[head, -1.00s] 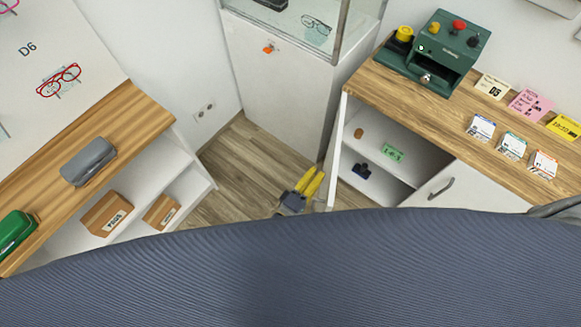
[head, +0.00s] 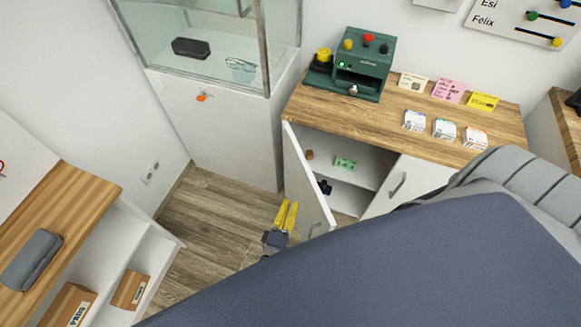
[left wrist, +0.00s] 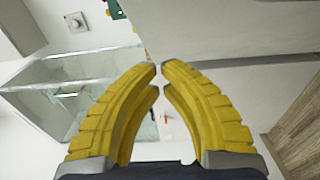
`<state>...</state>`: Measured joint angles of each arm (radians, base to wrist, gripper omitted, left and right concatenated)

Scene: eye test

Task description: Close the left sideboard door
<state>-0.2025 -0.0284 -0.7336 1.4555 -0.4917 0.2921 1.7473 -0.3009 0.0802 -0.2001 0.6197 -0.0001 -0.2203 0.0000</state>
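The left sideboard door (head: 303,185) is a white panel standing open in the head view, swung out from the sideboard's left end. My left gripper (head: 289,203) has yellow fingers and is just left of the door, low over the floor. In the left wrist view its fingertips (left wrist: 160,66) almost meet, with nothing between them. A pale panel, apparently the door (left wrist: 240,28), lies beyond the tips; I cannot tell whether they touch it. My right gripper is not in view.
The sideboard's wooden top (head: 320,115) carries a green machine (head: 357,65) and several cards. The right door (head: 388,203) is shut. A glass display cabinet (head: 210,120) stands behind, a wooden-topped shelf (head: 85,205) at left. Floor (head: 205,215) between is clear.

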